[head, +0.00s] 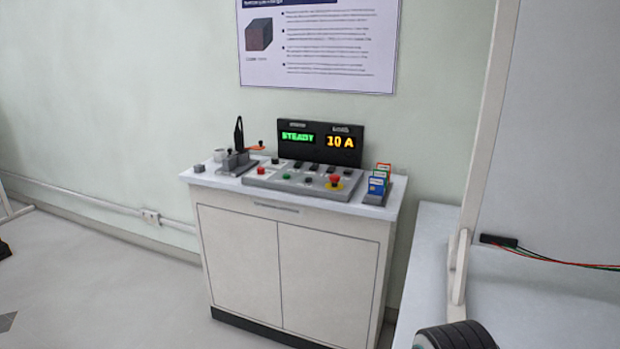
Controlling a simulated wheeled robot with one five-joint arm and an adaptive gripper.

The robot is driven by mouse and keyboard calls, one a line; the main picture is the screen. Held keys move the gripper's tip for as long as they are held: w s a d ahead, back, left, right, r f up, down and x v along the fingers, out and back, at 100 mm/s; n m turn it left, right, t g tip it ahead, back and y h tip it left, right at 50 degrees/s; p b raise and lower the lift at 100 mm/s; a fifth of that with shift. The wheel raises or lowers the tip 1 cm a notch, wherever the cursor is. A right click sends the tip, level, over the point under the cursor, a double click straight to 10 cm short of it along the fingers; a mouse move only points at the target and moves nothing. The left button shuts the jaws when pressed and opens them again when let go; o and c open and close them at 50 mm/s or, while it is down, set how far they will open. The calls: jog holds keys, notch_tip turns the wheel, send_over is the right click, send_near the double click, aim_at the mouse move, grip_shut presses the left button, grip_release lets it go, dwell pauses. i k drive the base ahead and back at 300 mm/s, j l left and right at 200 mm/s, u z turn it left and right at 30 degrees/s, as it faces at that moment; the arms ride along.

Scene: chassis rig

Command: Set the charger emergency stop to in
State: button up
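The panel lies on top of a white two-door cabinet (240,252) against the wall. Behind it a black display (321,127) reads "STEADY" in green and "10 A" in orange. A smaller red button (261,171) is at the panel's left. My gripper is not in view.
A dark lever device (238,158) and a cup stand left on the cabinet top. A holder with coloured cards (379,181) is at its right. A white bench (435,255) stands to the right, with a black ribbed object (456,336) in front.

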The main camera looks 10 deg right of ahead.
aim_at(333, 178)
jog(key=i+j+u, duration=0.1)
jog(key=j, duration=0.3)
jog(key=i+j+u, duration=0.1)
jog(key=j, duration=0.35)
jog(key=i+j+u, duration=0.1)
jog(key=i+j, duration=0.15)
jog(key=j, duration=0.15)
jog(key=i+j+u, duration=0.1)
jog(key=j, duration=0.25)
jog(key=i+u, duration=0.35)
jog(key=i, duration=0.6)
jog(key=i+l+u, duration=0.1)
jog(key=l, duration=0.25)
jog(key=i+l+u, duration=0.1)
jog(key=l, duration=0.3)
jog(key=i+l+u, duration=0.1)
jog(key=l, duration=0.3)
jog(key=i+l+u, duration=0.1)
jog(key=l, duration=0.3)
